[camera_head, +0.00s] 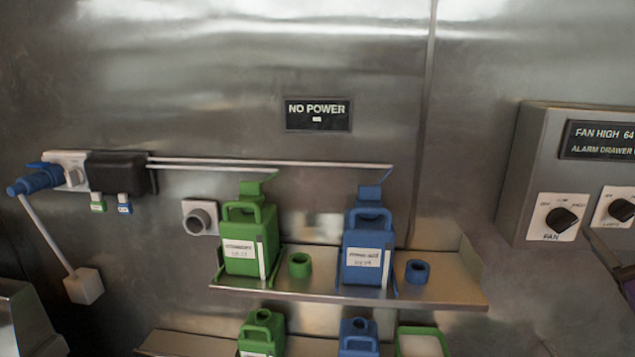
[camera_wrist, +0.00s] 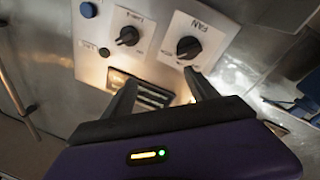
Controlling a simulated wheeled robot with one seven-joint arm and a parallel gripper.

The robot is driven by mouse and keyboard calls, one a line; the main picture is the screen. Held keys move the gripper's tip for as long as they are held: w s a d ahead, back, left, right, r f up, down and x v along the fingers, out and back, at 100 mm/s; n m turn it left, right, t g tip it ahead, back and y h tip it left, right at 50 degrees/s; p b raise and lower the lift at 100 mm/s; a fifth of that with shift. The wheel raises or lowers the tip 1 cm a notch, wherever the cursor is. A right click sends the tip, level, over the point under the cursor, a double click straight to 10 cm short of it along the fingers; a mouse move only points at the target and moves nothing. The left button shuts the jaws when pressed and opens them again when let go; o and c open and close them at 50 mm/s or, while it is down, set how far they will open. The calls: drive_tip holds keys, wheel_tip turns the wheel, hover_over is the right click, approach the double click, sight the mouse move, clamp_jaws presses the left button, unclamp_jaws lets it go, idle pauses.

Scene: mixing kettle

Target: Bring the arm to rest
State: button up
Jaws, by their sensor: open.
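My gripper (camera_wrist: 165,88) shows in the wrist view with its two dark fingers spread apart and nothing between them. I cannot tell whether the fingers touch the box. In the head view only a small purple part of my arm shows at the right edge, and the fingers are out of the picture there.
The control box (camera_head: 535,160) juts from the steel wall at right. A shelf (camera_head: 455,290) holds a green jug (camera_head: 248,240), a blue jug (camera_head: 368,240) and two loose caps. More jugs stand on a lower shelf.

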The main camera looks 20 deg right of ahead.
drive_tip(key=s+a+f+m+t+y, duration=0.1)
drive_tip(key=a+f+m, duration=0.1)
drive_tip(key=a+f, duration=0.8)
drive_tip(key=a+f+m+t+y, duration=0.1)
drive_tip(key=a+f+m+y, duration=0.1)
drive_tip(key=a+f, duration=0.85)
drive_tip(key=s+a+f+n+g+y, duration=0.1)
drive_tip(key=s+a+f+n+y, duration=0.1)
drive_tip(key=s+a+f+y, duration=0.2)
drive_tip(key=s+a+f+n+g+y, duration=0.1)
drive_tip(key=s+a+f+y, duration=0.3)
drive_tip(key=s+a, duration=0.6)
drive_tip(key=a+n+y, duration=0.1)
drive_tip(key=a, duration=0.5)
drive_tip(key=shift+s+a+f+n+g, duration=0.25)
drive_tip(key=shift+a+f+n+g, duration=0.05)
drive_tip(key=shift+a+f+g, duration=0.1)
